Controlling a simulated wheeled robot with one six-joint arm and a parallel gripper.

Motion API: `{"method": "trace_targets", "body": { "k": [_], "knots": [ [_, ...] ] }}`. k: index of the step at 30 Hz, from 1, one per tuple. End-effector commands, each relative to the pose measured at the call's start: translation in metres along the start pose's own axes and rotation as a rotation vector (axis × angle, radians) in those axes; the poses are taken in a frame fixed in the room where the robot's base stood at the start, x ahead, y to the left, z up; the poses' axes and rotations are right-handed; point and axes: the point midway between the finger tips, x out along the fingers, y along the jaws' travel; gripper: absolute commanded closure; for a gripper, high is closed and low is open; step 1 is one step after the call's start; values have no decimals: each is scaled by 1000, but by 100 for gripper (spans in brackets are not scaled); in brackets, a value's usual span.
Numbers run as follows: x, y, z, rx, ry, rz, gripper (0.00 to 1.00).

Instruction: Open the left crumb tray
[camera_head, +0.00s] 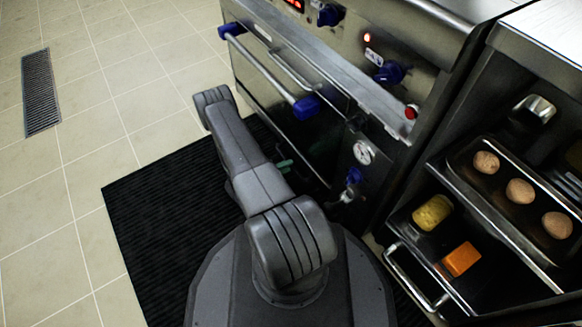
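A steel range (345,85) stands at the upper middle. A long bar handle (265,68) with blue ends runs across its front. A shorter metal handle (290,70) sits just behind that bar, under the control panel; I cannot tell whether it belongs to the left crumb tray. No tray is clearly seen pulled out there. My arm rises from my base and bends beside the range front, hiding part of its lower front. My gripper is not clearly visible, so its distance from the handles cannot be told.
A black ribbed mat (150,220) lies on the tiled floor. A floor drain (40,92) is at the left. At the right, an open steel unit (490,195) holds round brown items, a yellow piece and an orange block (461,259). The floor at left is clear.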

Motion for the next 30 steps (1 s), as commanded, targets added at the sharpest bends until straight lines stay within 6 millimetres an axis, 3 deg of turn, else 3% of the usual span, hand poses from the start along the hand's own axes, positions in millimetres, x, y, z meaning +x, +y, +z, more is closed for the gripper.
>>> {"method": "trace_targets", "body": {
  "k": [7,19,24,30],
  "knots": [
    [24,-1,0,0,-1,0,67],
    [28,0,0,-1,0,0,67],
    [28,0,0,-1,0,0,100],
    [28,0,0,-1,0,0,100]
  ]
}}
